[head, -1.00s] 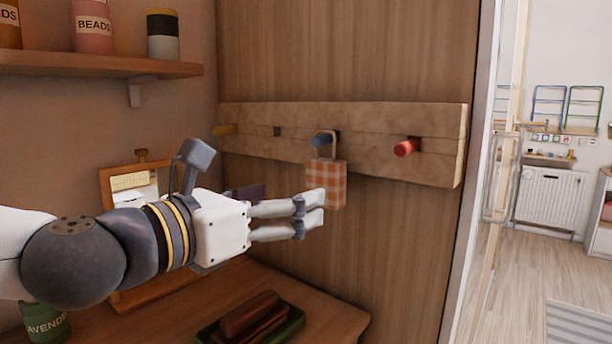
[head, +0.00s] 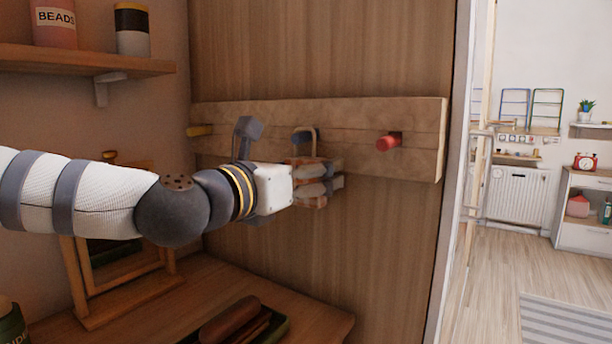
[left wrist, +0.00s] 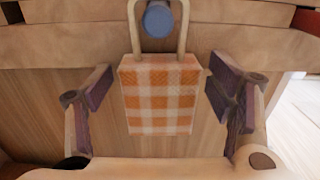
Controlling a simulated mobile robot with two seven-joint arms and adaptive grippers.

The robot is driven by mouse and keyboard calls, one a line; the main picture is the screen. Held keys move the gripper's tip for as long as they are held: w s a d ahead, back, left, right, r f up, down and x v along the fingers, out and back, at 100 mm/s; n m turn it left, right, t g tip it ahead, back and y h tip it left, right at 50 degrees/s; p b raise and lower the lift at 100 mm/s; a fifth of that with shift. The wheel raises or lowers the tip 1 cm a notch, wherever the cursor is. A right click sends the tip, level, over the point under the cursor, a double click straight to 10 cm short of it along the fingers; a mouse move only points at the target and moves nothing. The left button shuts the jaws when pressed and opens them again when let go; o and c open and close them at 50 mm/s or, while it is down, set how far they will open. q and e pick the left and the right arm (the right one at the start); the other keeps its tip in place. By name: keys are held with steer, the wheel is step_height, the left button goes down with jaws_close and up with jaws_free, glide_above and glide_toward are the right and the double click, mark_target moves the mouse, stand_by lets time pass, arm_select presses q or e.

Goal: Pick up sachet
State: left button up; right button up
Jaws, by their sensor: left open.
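The sachet (left wrist: 158,95) is an orange and white checked pouch with a beige loop. In the left wrist view it hangs by the loop from a blue peg (left wrist: 158,19). My left gripper (left wrist: 160,105) is open, with one finger on each side of the sachet and a gap on both sides. In the head view my left gripper (head: 318,180) covers most of the sachet; its loop (head: 303,133) and lower edge show. My right gripper is in neither view.
The wooden peg rail (head: 425,125) also has a red peg (head: 388,143) to the right and a yellow peg (head: 200,131) to the left. Below are a desk (head: 310,310) with a green tray (head: 272,330), and a framed stand (head: 120,250). A shelf (head: 90,62) is above left.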

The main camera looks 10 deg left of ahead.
arm_select(q)
steer(key=c, duration=1.2)
steer(key=shift+r, duration=0.15)
steer(key=shift+c, duration=0.2)
